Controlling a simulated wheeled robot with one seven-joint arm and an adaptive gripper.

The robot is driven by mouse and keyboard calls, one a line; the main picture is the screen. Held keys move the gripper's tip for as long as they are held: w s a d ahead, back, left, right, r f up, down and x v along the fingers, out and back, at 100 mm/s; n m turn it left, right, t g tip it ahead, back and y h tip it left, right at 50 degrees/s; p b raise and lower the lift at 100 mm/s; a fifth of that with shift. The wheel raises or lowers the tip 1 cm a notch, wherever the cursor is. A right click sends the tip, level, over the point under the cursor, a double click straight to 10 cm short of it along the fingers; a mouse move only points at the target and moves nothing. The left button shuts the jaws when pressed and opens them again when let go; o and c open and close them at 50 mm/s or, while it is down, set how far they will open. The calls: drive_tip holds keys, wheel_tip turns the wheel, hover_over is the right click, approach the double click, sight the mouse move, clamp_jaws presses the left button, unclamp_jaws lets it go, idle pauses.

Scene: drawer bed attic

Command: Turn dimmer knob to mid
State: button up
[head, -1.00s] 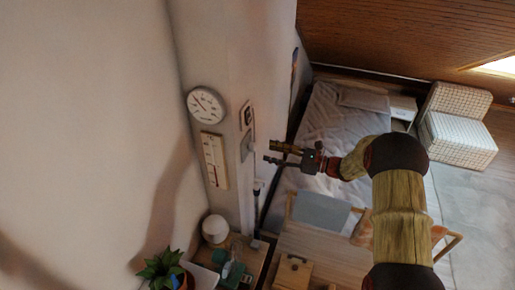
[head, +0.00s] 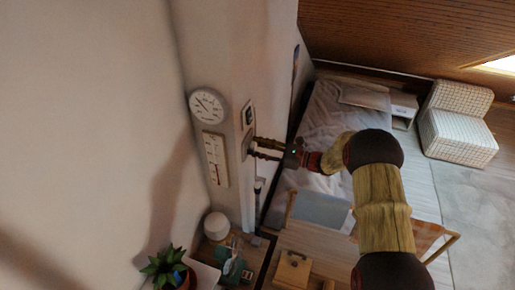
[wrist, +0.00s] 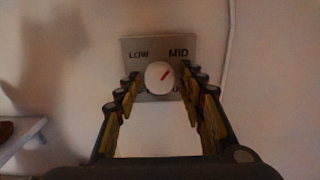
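The dimmer is a grey plate (wrist: 130,44) on the wall with a round white knob (wrist: 160,77) in the wrist view. A red mark on the knob points up and right, toward the printed MID. LOW is printed at the upper left; lettering below is mostly hidden by my fingers. My gripper (wrist: 161,92) is open, one finger on each side of the knob. Whether the fingers touch it I cannot tell. In the head view my gripper (head: 254,147) reaches the wall corner with its two fingers apart.
A round gauge (head: 206,106) and a thermometer (head: 215,160) hang left of the gripper. Below stand a white lamp (head: 216,226) and a potted plant (head: 165,266). A bed (head: 330,120) lies behind. A pale cable (wrist: 229,60) runs beside the plate.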

drive_tip(key=c, duration=0.9)
drive_tip(key=shift+m, duration=0.7)
drive_tip(key=o, duration=1.1)
drive_tip(key=shift+c, duration=0.2)
drive_tip(key=shift+o, duration=0.6)
drive_tip(key=v, duration=1.2)
